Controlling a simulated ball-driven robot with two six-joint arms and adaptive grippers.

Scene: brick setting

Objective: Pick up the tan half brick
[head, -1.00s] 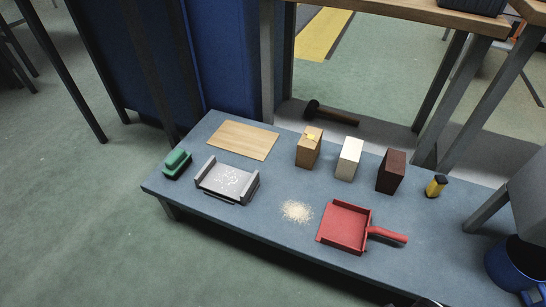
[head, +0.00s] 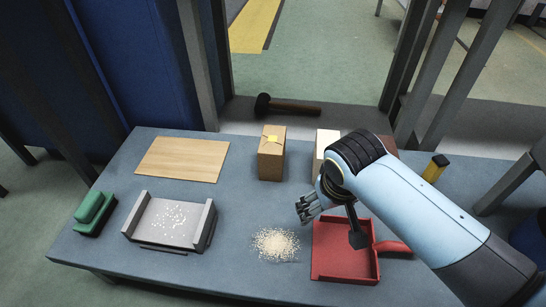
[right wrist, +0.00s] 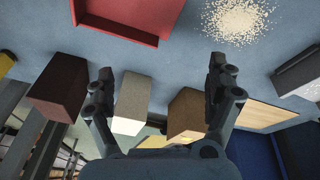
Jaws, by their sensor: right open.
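The tan half brick (head: 271,160) stands upright on the blue-grey table (head: 245,200), with a yellow mark on its top. In the right wrist view the tan brick (right wrist: 186,112) is near the right-hand finger. My right gripper (head: 312,204) is over the table, to the right of and nearer than the tan brick, partly hidden by its own arm. In the right wrist view my right gripper (right wrist: 160,82) is open, its fingers apart, with the cream brick (right wrist: 131,104) seen between them. My left gripper is not in view.
A dark brown brick (right wrist: 57,92) stands beside the cream one. A red dustpan (head: 330,262), crumbs (head: 276,244), a grey tray (head: 205,228), a green brush (head: 93,208), a wooden board (head: 183,159) and a yellow-black item (head: 434,169) are on the table. A mallet (head: 290,106) lies behind.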

